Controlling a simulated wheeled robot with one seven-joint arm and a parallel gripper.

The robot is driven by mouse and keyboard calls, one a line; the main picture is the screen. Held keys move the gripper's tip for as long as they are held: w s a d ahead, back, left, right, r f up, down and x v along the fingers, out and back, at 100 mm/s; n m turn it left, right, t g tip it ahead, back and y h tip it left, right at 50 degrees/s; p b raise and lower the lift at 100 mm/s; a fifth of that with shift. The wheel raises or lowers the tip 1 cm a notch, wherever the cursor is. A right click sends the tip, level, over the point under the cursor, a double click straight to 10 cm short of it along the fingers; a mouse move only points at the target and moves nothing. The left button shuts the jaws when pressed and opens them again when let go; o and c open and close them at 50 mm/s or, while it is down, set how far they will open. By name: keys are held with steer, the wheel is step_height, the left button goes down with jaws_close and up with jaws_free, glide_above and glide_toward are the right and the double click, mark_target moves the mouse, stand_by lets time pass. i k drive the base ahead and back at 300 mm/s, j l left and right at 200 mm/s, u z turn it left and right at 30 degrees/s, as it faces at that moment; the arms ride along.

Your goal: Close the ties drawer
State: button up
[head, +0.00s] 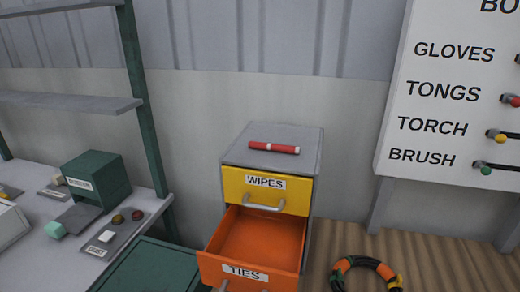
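The ties drawer (246,271) is orange with a white TIES label and is pulled out from the grey cabinet (316,150). Its inside looks empty. Its handle (222,287) shows partly at the bottom edge of the head view. Above it the yellow wipes drawer (290,199) is shut, with a pale bar handle (264,204). My gripper is not in view.
A red and white stick (274,147) lies on the cabinet top. A coiled orange, green and black hose (366,262) lies on the floor to the right. A workbench (48,212) with a green box (97,179) stands left. A labelled board (440,90) is at the right.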

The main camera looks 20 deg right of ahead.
mark_target(251, 250)
steer(key=z, duration=1.1)
steer(key=u, duration=1.55)
steer(key=j+z, duration=0.15)
steer(key=j, duration=0.65)
steer(key=k+j+z, duration=0.15)
steer(key=j, duration=0.7)
steer(key=i, duration=0.05)
